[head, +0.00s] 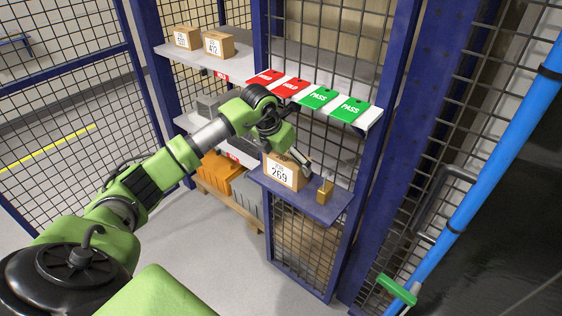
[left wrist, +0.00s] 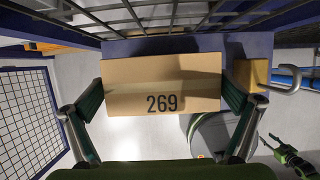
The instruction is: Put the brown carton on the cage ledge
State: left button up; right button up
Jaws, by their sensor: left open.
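The brown carton (head: 282,172), with a white label reading 269, sits upright on the blue cage ledge (head: 312,202), towards its left end. In the left wrist view the carton (left wrist: 162,82) fills the middle. My left gripper (head: 289,158) is open at the carton, with one finger on each side of it in the left wrist view (left wrist: 163,108). Whether the fingers touch the carton is hard to tell. A green gripper, seemingly my right one (left wrist: 290,155), shows small at the lower right of the left wrist view; its jaws are unclear.
A brass padlock (head: 325,190) stands on the ledge right of the carton. Above is a shelf with red and green PASS tags (head: 318,98). Two small cartons (head: 218,44) sit on the upper left shelf. Mesh stands behind the ledge; a blue pipe (head: 500,150) runs at right.

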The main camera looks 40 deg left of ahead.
pick_arm(q)
jog(key=shift+r, duration=0.2)
jog(key=shift+s+r+b, duration=0.1)
jog(key=shift+r+b, duration=0.3)
jog(key=shift+b, duration=0.2)
jog(key=s+b, duration=0.4)
jog(key=s, duration=0.8)
jog(key=shift+a, duration=0.45)
